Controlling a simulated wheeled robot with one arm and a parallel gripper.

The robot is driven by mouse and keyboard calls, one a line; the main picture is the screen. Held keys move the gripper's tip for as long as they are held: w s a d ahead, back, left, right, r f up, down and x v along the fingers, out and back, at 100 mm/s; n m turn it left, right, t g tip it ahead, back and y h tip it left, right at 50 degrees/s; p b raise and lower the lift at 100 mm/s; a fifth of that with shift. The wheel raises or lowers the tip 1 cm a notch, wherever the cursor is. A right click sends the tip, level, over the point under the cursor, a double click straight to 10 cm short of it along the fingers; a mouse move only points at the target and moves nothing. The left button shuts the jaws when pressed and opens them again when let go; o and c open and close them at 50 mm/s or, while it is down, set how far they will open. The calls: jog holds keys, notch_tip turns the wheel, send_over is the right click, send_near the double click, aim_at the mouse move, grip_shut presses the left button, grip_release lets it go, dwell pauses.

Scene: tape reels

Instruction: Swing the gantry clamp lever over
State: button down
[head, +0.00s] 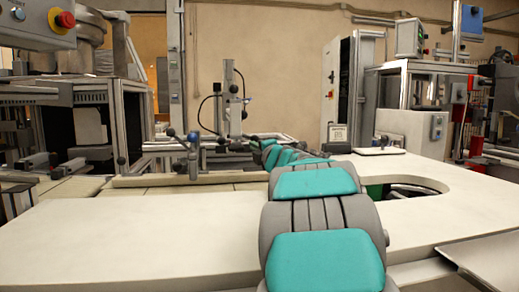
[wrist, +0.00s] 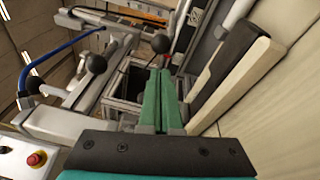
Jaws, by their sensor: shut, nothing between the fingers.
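My gripper (wrist: 159,74) shows its two green fingers pressed together, with nothing between them. A black ball knob (wrist: 160,44) on a lever stands just beyond the fingertips; I cannot tell whether they touch. A second black knob (wrist: 97,64) and a third one (wrist: 33,85) sit on the grey gantry to the left. I cannot tell which knob belongs to the clamp lever. In the head view the gantry (head: 222,145) stands at the back of the bench, with knobbed levers (head: 192,137) on its front. My arm reaches to its right end, and my fingers are too small to make out there.
The pale bench top (head: 130,235) is clear at the left front. A control box with a red button (wrist: 37,159) lies at the lower left of the wrist view. A dark and cream bar (wrist: 235,75) runs close along the right of my fingers. A blue cable (wrist: 60,50) arches at the left.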

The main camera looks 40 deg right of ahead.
aim_at(248, 137)
jog(key=shift+x, duration=1.9)
jog(key=shift+d, duration=0.15)
